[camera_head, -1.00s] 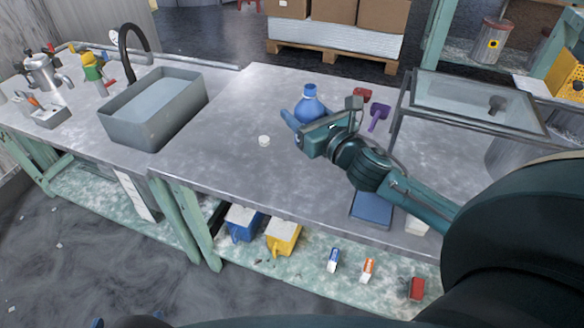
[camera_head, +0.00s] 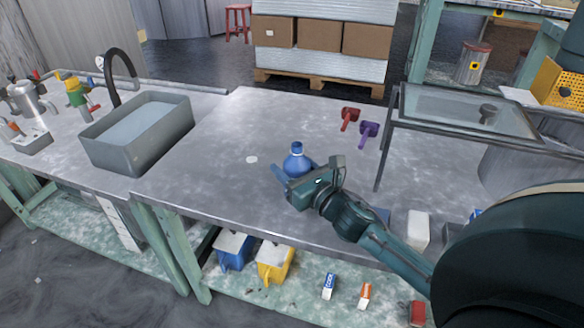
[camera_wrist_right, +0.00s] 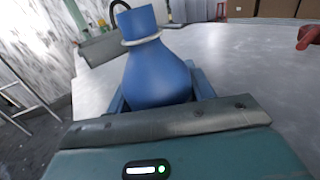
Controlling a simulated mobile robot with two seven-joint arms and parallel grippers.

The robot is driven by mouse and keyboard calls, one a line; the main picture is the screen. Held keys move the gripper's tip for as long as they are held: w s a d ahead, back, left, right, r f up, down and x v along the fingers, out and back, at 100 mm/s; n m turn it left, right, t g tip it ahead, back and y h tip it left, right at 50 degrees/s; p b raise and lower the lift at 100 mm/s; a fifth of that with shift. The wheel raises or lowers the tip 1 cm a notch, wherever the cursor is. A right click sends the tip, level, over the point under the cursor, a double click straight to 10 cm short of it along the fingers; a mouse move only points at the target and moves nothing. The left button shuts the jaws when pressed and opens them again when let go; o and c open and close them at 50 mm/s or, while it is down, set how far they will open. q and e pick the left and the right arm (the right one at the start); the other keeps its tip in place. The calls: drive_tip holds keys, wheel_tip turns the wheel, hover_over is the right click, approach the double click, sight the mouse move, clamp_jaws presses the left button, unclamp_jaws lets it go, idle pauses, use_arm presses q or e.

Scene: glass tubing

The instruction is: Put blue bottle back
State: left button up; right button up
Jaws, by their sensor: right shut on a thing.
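The blue bottle (camera_head: 297,160) is upright over the grey worktop (camera_head: 215,150), left of the glass-topped stand. My right gripper (camera_head: 290,178) comes in from the right and is shut on the bottle's body. In the right wrist view the bottle (camera_wrist_right: 157,70) stands between the fingers, with a pale ring round its neck; its lower part is hidden behind the gripper. I cannot tell whether its base touches the worktop. My left gripper is not in view.
A white disc (camera_head: 252,159) lies left of the bottle. A red tool (camera_head: 349,117) and a purple tool (camera_head: 368,133) lie behind it. The glass-topped stand (camera_head: 460,110) is on the right, the sink (camera_head: 138,130) on the left. Worktop between sink and bottle is mostly clear.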

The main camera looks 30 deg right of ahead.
drive_tip(key=shift+f, duration=0.15)
drive_tip(key=o, duration=1.1)
drive_tip(key=shift+c, duration=0.2)
drive_tip(key=shift+r, duration=0.2)
drive_tip(key=s, duration=0.8)
drive_tip(key=s+d, duration=0.1)
drive_tip(key=s, duration=0.3)
drive_tip(key=shift+p, duration=0.3)
